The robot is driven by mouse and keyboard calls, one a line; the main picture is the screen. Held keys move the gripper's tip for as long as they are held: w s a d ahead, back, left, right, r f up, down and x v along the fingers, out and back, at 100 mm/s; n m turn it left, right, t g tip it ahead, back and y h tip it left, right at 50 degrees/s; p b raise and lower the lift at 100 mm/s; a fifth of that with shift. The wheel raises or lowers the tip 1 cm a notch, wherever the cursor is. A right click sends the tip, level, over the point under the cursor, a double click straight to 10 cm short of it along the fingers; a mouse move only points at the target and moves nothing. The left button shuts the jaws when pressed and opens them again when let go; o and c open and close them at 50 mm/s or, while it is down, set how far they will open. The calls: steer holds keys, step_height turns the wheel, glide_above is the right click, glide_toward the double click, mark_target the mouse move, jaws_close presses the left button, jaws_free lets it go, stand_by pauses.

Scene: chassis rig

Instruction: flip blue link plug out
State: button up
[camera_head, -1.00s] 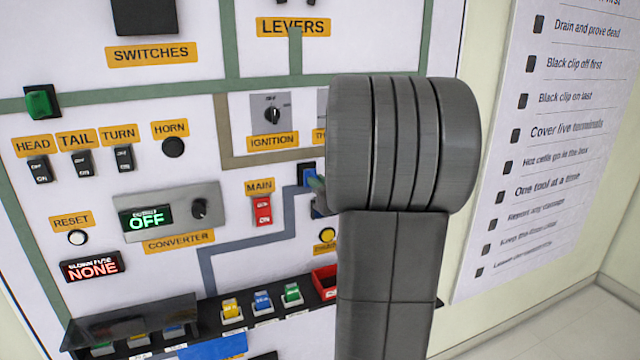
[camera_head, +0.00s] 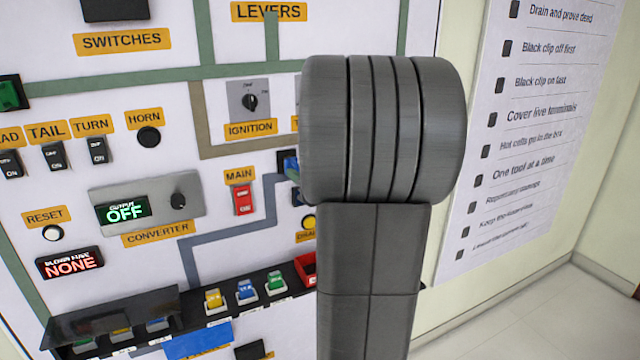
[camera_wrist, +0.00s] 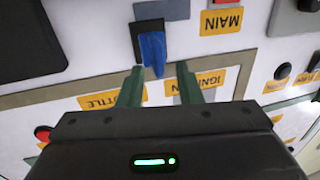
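The blue link plug (camera_wrist: 152,50) shows in the wrist view as a blue piece sticking out of a dark socket (camera_wrist: 166,22) on the panel. In the head view only a sliver of the blue plug (camera_head: 291,167) shows; my arm hides the rest. My gripper (camera_wrist: 159,72) has two green fingers, spread apart, with the free end of the plug reaching in between their tips. A gap shows on both sides, wider on the right in the wrist view. Whether the fingers touch the panel cannot be told.
The red MAIN switch (camera_head: 243,200) sits left of the plug in the head view. The ignition knob (camera_head: 250,101) is above it. A dark shelf (camera_head: 200,309) with coloured fuses and a red box (camera_head: 305,268) runs below. A wall checklist (camera_head: 540,120) hangs at the right.

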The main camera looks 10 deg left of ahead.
steer(key=v, duration=1.3)
steer(key=shift+b, duration=0.45)
steer(key=shift+a, duration=0.1)
steer(key=p+x, duration=0.1)
steer(key=x, duration=1.2)
steer(key=shift+w+a, duration=0.25)
steer(key=shift+w, duration=0.05)
steer(key=shift+d, duration=0.1)
